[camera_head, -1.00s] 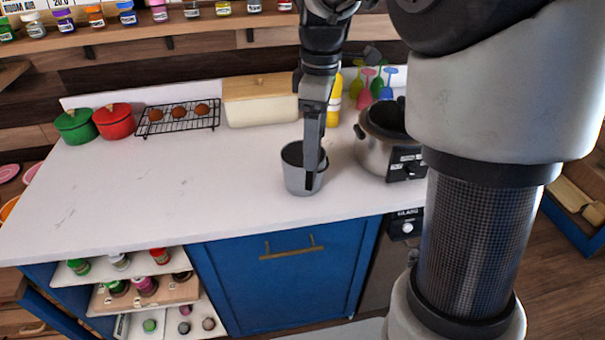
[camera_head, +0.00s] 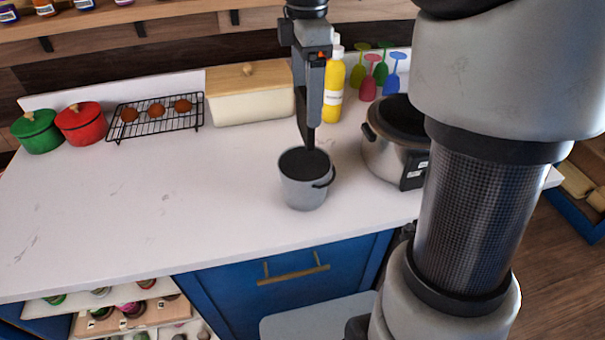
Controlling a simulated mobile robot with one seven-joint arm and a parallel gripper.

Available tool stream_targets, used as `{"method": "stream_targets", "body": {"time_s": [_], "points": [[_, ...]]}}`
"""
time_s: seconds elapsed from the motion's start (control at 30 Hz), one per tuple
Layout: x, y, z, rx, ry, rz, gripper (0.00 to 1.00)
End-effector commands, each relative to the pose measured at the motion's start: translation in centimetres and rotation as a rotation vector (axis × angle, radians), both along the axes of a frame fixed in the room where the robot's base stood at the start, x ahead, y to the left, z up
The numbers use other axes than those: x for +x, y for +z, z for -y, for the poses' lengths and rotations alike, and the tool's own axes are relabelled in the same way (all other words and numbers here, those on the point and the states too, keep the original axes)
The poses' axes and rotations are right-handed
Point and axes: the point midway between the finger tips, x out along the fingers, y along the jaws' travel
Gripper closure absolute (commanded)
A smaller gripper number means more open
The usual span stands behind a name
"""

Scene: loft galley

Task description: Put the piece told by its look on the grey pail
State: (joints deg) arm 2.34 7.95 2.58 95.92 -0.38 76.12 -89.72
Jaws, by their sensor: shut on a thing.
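A steel cooker (camera_head: 390,155) stands close to the right. The counter's left is clear.

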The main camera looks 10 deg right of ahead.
Motion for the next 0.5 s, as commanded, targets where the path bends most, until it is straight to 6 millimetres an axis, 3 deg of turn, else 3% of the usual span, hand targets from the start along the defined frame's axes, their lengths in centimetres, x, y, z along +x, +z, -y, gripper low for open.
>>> {"method": "stream_targets", "body": {"time_s": [0.03, 0.3, 0.5], "points": [[0.0, -1.1, 0.0, 0.0, 0.0, -0.001, 0.44], [0.0, -4.3, 0.0, 0.0, 0.0, 0.0, 0.44], [0.0, -4.9, 0.0, 0.0, 0.0, 0.0, 0.44]]}}
